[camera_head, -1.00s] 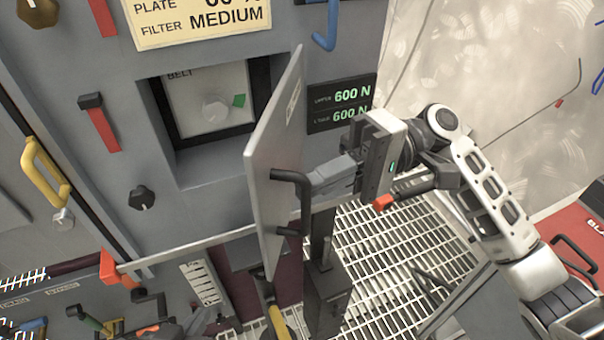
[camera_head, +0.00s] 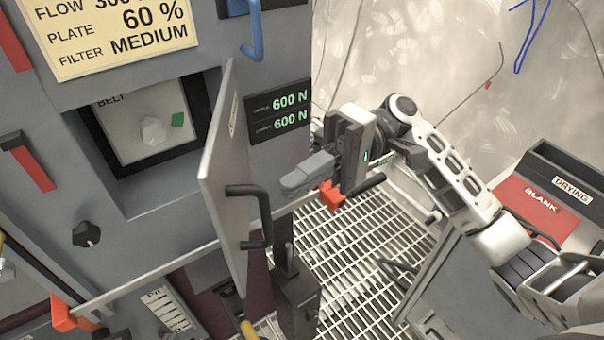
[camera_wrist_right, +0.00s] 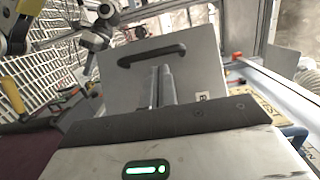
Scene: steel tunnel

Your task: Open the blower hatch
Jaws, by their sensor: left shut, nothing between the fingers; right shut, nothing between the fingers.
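The blower hatch (camera_head: 222,180) is a grey panel with a black bar handle (camera_head: 250,218). It stands swung out, seen nearly edge-on, from the grey machine front. The recess beside it is uncovered and shows a plate marked BELT with a dial (camera_head: 153,131). My right gripper (camera_head: 290,183) is shut and empty, right of the handle and apart from it in the head view. In the right wrist view, the shut fingers (camera_wrist_right: 158,84) point at the hatch panel (camera_wrist_right: 185,78), with the handle (camera_wrist_right: 152,54) just beyond their tips. My left gripper is not seen.
A display reading 600 N (camera_head: 280,112) is right of the hatch. A blue hook (camera_head: 255,35) is above. A rail with a red end (camera_head: 63,313) runs below the recess. A bin labelled DRYING and BLANK (camera_head: 540,205) stands at right. Grating floor (camera_head: 355,260) lies between.

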